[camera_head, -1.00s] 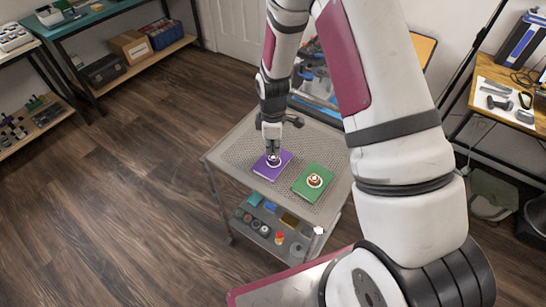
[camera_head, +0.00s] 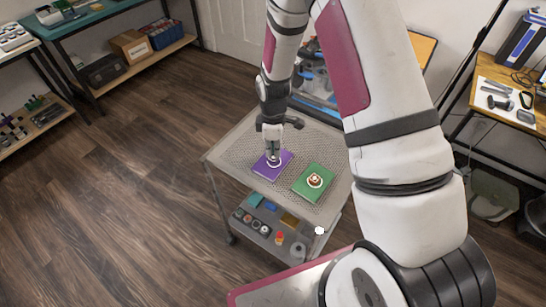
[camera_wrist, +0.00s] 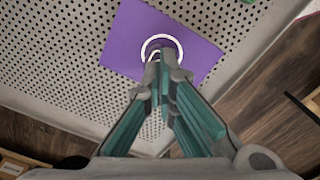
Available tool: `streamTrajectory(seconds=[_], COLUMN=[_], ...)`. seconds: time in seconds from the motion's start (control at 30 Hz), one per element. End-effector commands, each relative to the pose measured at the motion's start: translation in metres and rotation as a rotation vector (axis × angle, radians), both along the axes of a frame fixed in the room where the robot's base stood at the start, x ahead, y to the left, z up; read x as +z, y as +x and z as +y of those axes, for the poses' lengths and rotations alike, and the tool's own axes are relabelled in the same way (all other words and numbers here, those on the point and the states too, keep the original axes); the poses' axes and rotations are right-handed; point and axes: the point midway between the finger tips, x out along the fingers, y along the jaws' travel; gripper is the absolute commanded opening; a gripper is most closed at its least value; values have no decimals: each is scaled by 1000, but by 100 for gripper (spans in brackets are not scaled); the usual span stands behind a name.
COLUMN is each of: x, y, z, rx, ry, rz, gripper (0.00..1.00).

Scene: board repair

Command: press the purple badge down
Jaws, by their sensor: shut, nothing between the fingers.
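The purple board (camera_head: 262,170) lies flat on the perforated top of a metal cart, with a white ring on it. In the wrist view the purple board (camera_wrist: 120,50) fills the upper middle, and the purple badge (camera_wrist: 162,44) shows partly inside its white ring. My gripper (camera_head: 273,159) is shut and points down at the ring, with its fingertips over the badge. In the wrist view the fingertips of my gripper (camera_wrist: 164,62) cover part of the badge and ring. They look in contact or very close; I cannot tell which.
A green board (camera_head: 310,192) with a round orange-and-white badge (camera_head: 315,180) lies to the right on the same cart top (camera_head: 233,155). The cart's lower shelf holds several small parts. A workbench with tools stands at the right; open wooden floor (camera_head: 120,190) lies left.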

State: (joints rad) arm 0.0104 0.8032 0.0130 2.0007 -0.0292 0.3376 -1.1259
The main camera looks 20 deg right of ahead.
Motion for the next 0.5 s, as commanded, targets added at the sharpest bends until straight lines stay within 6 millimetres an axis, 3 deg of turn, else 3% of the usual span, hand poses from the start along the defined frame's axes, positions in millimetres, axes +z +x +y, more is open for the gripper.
streamTrajectory(seconds=[0.5], x=[-10], y=[0], z=[0], rx=[0], ry=[0], rz=[1], gripper=[0])
